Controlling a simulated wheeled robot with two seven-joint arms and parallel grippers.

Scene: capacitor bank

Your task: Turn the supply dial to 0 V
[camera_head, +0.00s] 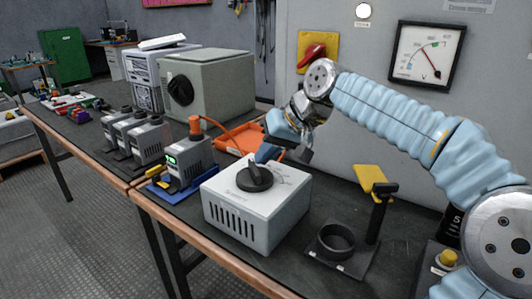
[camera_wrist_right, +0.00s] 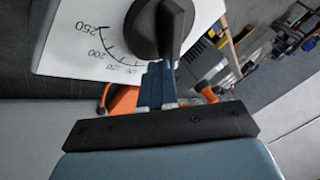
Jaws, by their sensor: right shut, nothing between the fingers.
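The supply box (camera_head: 240,215) is a white case on the bench with a black round dial (camera_head: 255,180) on top. The dial's raised grip bar points toward the back in the head view. In the right wrist view the dial (camera_wrist_right: 150,30) shows beside a printed scale with 250 and 200 readable and smaller numbers near my fingers. My right gripper (camera_head: 266,153) is shut and empty, with blue fingers just behind the dial. In the wrist view its fingers (camera_wrist_right: 158,84) are close to the end of the grip bar; I cannot tell whether they touch. My left gripper is out of view.
A wall meter (camera_head: 427,55) and a red lever (camera_head: 312,55) are behind my arm. A small unit with a green display (camera_head: 187,160) and several grey capacitors (camera_head: 150,140) stand left of the box. A ring holder (camera_head: 336,241) with a post is to its right.

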